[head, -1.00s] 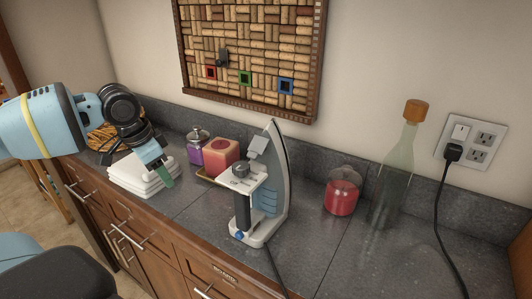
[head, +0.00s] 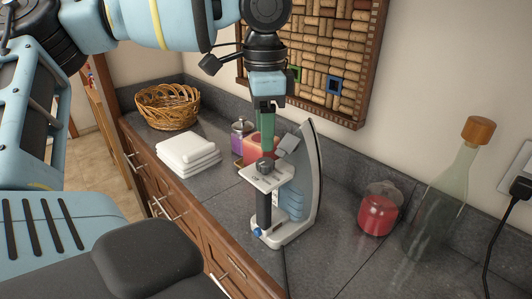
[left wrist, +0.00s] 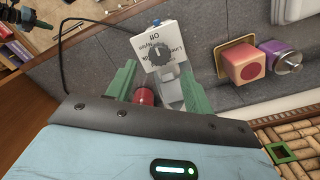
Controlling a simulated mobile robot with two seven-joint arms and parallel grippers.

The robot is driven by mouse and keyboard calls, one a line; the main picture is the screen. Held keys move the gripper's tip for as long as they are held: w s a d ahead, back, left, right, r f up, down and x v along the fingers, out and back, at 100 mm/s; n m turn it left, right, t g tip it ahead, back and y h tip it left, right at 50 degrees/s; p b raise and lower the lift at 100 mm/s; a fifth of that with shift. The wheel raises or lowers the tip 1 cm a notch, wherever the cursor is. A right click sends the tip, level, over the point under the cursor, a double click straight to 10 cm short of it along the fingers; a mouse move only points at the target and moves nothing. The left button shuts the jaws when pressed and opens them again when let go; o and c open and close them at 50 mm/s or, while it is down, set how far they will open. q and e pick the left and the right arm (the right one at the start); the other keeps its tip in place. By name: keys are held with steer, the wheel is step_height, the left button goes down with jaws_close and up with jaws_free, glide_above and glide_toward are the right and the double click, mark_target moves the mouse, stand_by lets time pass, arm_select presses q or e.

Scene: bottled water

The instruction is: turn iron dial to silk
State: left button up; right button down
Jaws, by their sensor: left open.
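My left gripper (head: 266,133) is open and points down just above the dial. In the left wrist view its green fingers (left wrist: 157,86) are spread apart, with the dial beyond the gap between them. The fingers appear apart from the dial.
A pink-red candle block (head: 257,150) and a purple jar (head: 240,135) stand close behind the iron. A red jar (head: 378,212) and a corked bottle (head: 445,190) stand right. Folded white cloths (head: 188,153) and a basket (head: 168,106) are left. A corkboard (head: 330,60) hangs behind.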

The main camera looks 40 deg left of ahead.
mark_target(265, 162)
arm_select(q)
step_height(265, 162, down, 6)
stand_by(0.4)
steer(key=c, duration=1)
steer(key=shift+o, duration=0.2)
steer(key=shift+r+n, duration=0.1)
steer(key=shift+n, duration=0.2)
